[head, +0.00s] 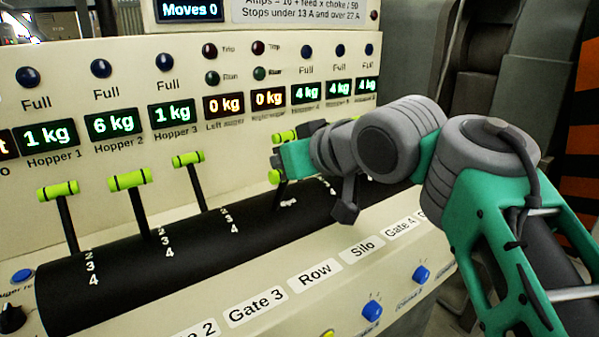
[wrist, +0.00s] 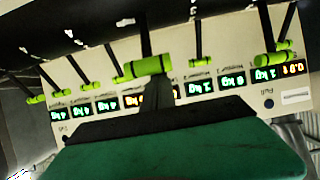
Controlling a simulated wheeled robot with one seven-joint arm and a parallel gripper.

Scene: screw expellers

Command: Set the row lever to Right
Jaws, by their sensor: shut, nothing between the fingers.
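My gripper (head: 279,160) is shut and empty, over the middle of the black lever drum. Two bright green handle pieces show beside it in the head view, one above it (head: 284,135) and one at its lower left (head: 274,177). The Row label (head: 315,274) is on the sloping panel below. In the wrist view, a lever with a green crossbar handle (wrist: 147,66) is just beyond my fingertips (wrist: 158,88). It appears to be the row lever. I cannot tell whether the fingers touch it. My gripper hides much of this lever in the head view, and its position mark is unclear.
Three other green-handled levers stand to the left (head: 57,190), (head: 129,179), (head: 188,158). More levers show on both sides in the wrist view. The display (head: 189,10) reads Moves 0. Blue buttons (head: 372,311) are on the lower panel. Room in front of the drum is clear at left.

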